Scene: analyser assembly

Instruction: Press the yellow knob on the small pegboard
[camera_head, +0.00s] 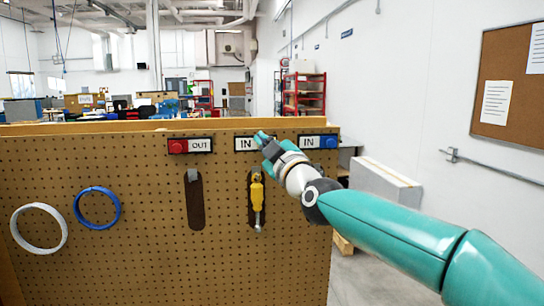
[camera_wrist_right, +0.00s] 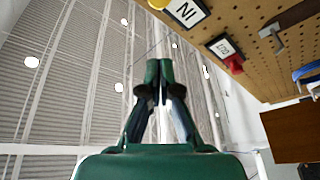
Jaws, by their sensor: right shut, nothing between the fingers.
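The pegboard (camera_head: 130,230) stands upright in front of me. Along its top edge are a red knob (camera_head: 178,147) beside an OUT label, an IN label (camera_head: 246,143), and a blue knob (camera_head: 328,142) beside another IN label. The yellow knob (camera_wrist_right: 158,4) shows at the top edge of the right wrist view, next to an IN label (camera_wrist_right: 187,12); in the head view my right gripper hides it. My right gripper (camera_head: 262,138) is shut and empty, its tips by that IN label. I cannot tell whether they touch the knob. My left gripper is not in view.
A yellow-handled tool (camera_head: 257,192) hangs at a dark slot below the gripper. A grey lever (camera_head: 192,176) sits at another slot. A white ring (camera_head: 62,236) and a blue ring (camera_head: 118,208) hang at left. A grey box (camera_head: 385,185) stands behind, right of the board.

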